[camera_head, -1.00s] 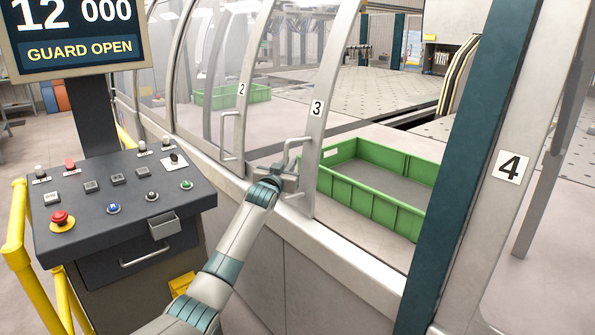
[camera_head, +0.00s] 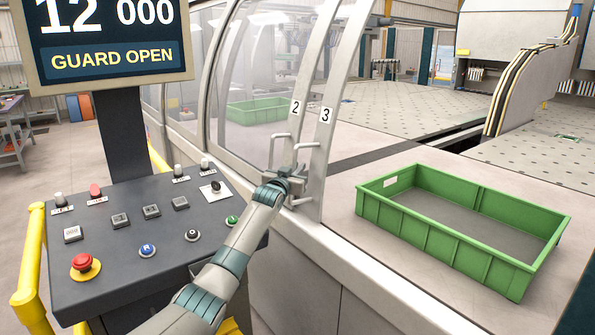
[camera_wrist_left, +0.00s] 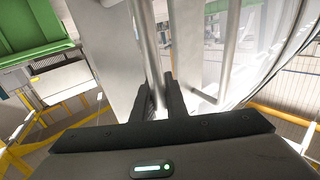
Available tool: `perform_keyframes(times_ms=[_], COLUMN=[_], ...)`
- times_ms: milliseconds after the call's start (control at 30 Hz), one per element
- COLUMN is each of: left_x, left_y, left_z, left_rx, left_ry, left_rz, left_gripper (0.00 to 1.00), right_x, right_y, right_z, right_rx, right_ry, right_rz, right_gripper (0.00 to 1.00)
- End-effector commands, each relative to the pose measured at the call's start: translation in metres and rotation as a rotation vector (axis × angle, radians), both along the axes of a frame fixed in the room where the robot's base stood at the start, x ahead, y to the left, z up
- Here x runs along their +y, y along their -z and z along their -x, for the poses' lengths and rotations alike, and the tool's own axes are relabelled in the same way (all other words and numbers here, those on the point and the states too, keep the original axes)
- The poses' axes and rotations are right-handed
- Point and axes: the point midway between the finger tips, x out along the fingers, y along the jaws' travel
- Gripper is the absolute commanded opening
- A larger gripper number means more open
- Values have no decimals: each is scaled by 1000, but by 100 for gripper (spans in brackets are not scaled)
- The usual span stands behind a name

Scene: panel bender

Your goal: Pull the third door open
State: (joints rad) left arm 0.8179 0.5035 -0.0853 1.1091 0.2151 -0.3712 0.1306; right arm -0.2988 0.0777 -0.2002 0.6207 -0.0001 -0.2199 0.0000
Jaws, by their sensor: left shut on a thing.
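The third door's frame (camera_head: 325,140), labelled 3, stands close beside the second door's frame (camera_head: 296,115), labelled 2. My left gripper (camera_head: 290,187) is at the third door's handle (camera_head: 305,158) in the head view, partly covering its lower part. In the left wrist view, my left gripper's two fingers (camera_wrist_left: 157,98) stand on either side of the bar of this handle (camera_wrist_left: 151,55), shut on it. The second door's handle (camera_head: 271,150) is just left of it, and a second upright bar shows in the wrist view. My right gripper is not in view.
A green crate (camera_head: 375,212) sits on the pale bed right of the door, where the opening is clear. A control console (camera_head: 130,262) with buttons and a "GUARD OPEN" screen (camera_head: 112,58) stands at left, beside a yellow rail (camera_head: 28,262). Another green crate (camera_head: 262,110) shows behind the glass.

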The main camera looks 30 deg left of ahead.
Motion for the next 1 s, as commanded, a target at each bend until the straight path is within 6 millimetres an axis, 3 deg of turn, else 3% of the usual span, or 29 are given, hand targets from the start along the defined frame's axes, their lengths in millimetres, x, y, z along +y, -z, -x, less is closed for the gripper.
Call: perform_keyframes(times_ms=[433,467,533,1000], left_x=[-1,-1,-1,-1], left_y=[4,4,4,3], left_z=[0,0,0,3], left_rx=[5,6,6,4], left_ry=[1,1,1,2], left_rz=[1,1,1,1], left_gripper=[0,17,31,31], right_x=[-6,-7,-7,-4], right_y=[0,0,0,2], right_z=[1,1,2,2], right_rx=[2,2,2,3], right_ry=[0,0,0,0], right_rz=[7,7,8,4], right_gripper=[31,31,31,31])
